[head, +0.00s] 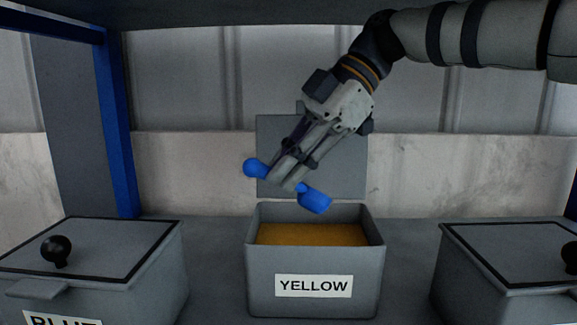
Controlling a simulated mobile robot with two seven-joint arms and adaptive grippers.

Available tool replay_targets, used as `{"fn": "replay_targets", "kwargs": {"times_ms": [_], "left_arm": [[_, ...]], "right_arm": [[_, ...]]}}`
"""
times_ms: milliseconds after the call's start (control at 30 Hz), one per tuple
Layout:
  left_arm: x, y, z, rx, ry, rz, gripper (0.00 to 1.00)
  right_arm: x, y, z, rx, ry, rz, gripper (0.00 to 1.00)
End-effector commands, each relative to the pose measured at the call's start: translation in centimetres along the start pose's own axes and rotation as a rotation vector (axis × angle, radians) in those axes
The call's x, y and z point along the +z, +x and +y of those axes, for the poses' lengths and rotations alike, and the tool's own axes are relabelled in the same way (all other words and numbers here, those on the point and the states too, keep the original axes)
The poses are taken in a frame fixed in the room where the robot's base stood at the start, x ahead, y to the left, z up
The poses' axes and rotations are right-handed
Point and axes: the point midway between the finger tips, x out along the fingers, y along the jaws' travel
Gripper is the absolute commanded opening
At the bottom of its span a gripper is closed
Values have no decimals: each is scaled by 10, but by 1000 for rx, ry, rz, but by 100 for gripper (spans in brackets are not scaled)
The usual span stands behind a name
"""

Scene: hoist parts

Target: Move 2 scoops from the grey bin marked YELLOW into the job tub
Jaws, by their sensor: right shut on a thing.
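The grey bin marked YELLOW (314,300) stands in the middle of the head view. Its lid (340,160) is up behind it, and orange-yellow material (312,234) shows inside. My right gripper (287,178) is above the bin's back part, shut on a blue scoop (315,200). The scoop's rounded handle end shows left of the fingers and its bowl shows to the right, tilted, above the bin opening. I cannot see whether the bowl holds anything. The job tub is not in view. My left gripper is not in view.
A closed grey bin with a black knob (56,250), its label partly cut off and reading like BLUE, stands at the left. Another closed grey bin (510,270) stands at the right. A blue upright post (121,150) rises at the left. Gaps of bare shelf separate the bins.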

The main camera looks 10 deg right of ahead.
Motion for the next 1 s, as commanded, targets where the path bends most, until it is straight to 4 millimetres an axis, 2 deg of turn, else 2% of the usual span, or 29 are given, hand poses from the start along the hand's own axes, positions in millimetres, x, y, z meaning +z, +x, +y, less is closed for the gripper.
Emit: {"fn": "replay_targets", "kwargs": {"times_ms": [400, 567, 733, 1000], "left_arm": [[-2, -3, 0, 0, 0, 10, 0], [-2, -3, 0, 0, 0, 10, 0], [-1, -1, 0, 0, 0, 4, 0], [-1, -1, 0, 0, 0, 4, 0]], "right_arm": [[39, 51, -16, -2, -1, 0, 0], [50, 65, -20, -1, -2, 0, 0], [60, 65, -20, 0, -3, -1, 0], [61, 64, -20, 0, -4, -1, 0]]}}
